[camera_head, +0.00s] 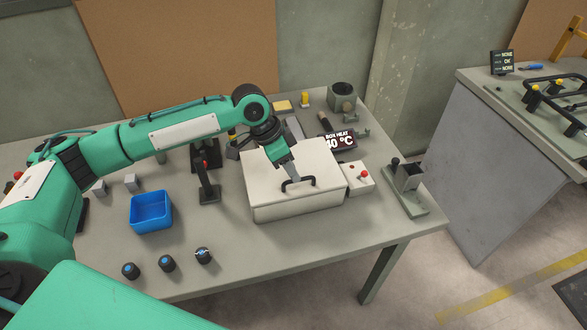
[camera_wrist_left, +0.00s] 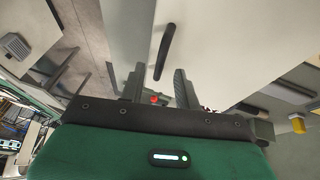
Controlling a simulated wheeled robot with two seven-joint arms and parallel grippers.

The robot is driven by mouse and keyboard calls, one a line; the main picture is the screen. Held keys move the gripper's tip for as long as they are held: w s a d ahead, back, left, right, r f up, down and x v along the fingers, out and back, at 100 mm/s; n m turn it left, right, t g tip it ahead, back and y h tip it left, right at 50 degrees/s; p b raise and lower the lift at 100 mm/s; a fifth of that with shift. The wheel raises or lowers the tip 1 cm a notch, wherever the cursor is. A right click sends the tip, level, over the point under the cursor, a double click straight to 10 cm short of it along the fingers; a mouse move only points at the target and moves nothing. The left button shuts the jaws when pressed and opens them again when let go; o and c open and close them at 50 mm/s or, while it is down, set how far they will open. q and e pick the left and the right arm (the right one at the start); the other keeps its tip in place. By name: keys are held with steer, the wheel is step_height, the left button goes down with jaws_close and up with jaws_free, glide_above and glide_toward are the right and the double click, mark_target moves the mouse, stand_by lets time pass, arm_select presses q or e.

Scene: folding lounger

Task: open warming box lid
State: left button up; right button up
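The white warming box (camera_head: 298,208) stands on the grey workbench with its lid (camera_head: 262,172) down. A black bar handle (camera_head: 298,184) sits on the lid; it also shows in the left wrist view (camera_wrist_left: 166,45). My left gripper (camera_head: 291,174) points down at the handle from above and behind. In the left wrist view my left gripper (camera_wrist_left: 159,74) has its fingers apart. One end of the handle appears between the fingertips, with gaps on both sides. I cannot tell how far the fingers are above the lid. My right gripper is not in view.
A red-button switch box (camera_head: 358,178) and a heat display (camera_head: 339,142) stand right of the box. Several dark knobs (camera_head: 167,263) line the front. A metal fixture (camera_head: 406,185) sits at the right edge.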

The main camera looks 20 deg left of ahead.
arm_select(q)
steer(key=shift+x, duration=0.8)
steer(key=shift+f, duration=0.15)
steer(key=shift+c, duration=0.2)
jaws_close()
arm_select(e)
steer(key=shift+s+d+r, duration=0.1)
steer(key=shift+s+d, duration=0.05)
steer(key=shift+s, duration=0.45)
arm_select(q)
steer(key=shift+d, duration=0.1)
